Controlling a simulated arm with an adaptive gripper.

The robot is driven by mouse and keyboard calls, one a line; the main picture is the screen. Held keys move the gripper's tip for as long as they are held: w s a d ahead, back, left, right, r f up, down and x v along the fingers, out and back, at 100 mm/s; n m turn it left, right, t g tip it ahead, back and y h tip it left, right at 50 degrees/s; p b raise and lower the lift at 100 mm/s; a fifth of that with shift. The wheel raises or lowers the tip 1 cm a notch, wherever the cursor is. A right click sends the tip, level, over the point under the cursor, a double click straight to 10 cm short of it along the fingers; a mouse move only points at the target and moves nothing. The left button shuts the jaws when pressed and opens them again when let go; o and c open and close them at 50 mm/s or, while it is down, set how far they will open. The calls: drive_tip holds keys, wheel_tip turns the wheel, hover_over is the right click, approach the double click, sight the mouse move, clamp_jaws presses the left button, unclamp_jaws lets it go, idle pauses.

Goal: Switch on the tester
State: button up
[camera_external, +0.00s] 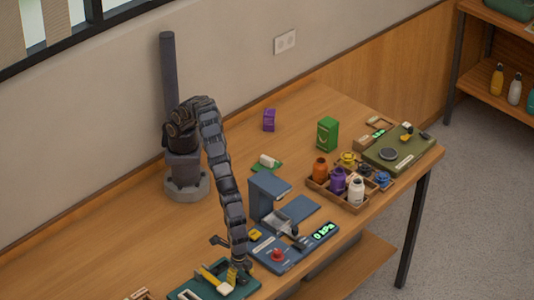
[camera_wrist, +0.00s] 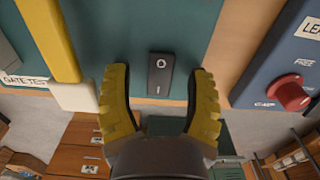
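A teal tester board (camera_external: 187,293) lies at the near edge of the table, with a yellow lever (camera_external: 215,280) on it. In the wrist view its teal face (camera_wrist: 120,20) carries a black rocker switch (camera_wrist: 160,76) marked with a circle above and a line below. The yellow bar with a white end (camera_wrist: 50,45) is left of the switch, by a label reading "GATE TEST". My gripper (camera_wrist: 159,72) is open, its yellow fingers on either side of the switch with gaps. In the external view my gripper (camera_external: 238,274) is low over the board's right part. Which way the rocker is pressed is unclear.
Right of the board stands a blue device (camera_external: 290,262) with a red knob (camera_external: 277,255) and a lit display (camera_external: 324,230). A wooden tray (camera_external: 318,190) of bottles and a green scale-like device (camera_external: 415,150) are farther right. The table's back left is clear.

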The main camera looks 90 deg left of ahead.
clamp_jaws()
drive_tip(key=shift+f, duration=0.15)
drive_tip(key=shift+d+g+y, duration=0.25)
drive_tip(key=shift+g+y, duration=0.75)
drive_tip(key=shift+g, duration=0.1)
drive_tip(key=shift+y, duration=0.3)
drive_tip(key=shift+o, duration=0.3)
unclamp_jaws()
drive_tip(key=shift+a, duration=0.1)
drive_tip(key=shift+w, duration=0.1)
drive_tip(key=shift+r, duration=0.25)
